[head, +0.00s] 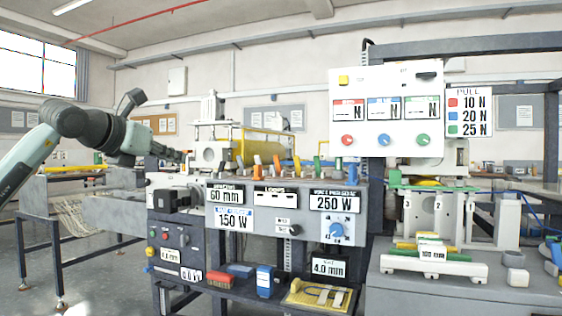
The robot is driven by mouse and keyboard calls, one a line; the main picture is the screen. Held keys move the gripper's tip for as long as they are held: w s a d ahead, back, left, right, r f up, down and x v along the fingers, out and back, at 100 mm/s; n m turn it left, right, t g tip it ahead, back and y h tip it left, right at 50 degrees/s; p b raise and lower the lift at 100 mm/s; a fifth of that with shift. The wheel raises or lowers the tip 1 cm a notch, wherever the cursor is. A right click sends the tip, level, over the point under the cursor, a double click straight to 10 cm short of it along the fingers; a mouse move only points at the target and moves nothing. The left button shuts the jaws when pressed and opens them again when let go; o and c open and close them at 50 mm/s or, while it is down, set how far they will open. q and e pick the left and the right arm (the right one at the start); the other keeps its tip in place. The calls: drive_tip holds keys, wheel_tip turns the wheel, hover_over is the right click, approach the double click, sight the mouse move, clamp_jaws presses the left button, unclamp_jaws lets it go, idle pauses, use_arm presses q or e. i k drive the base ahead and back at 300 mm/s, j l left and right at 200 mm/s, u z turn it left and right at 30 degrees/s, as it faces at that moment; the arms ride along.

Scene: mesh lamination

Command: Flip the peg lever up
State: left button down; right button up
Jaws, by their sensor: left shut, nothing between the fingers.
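Several small coloured levers or pegs stand in a row along the top of the grey machine (262,208). They include an orange one (277,163), a green one (317,166) and a blue one (338,164). I cannot tell which of them is the peg lever. My left arm reaches in from the left. My left gripper (180,156) is dark, small in view and shut with nothing in it. It is at the machine's left end, near the pale housing, apart from the coloured levers. My right gripper is not in view.
A white panel (386,78) with coloured knobs stands above the machine's right side. A yellow roller (262,150) and rail are behind the levers. A grey bench (400,292) with a yellow and green fixture is at the right. Open floor shows at lower left.

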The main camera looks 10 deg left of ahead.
sight(276, 160)
drive_tip(key=i+l, duration=0.15)
drive_tip(key=i, duration=0.55)
drive_tip(key=i+l, duration=0.15)
drive_tip(key=i, duration=0.55)
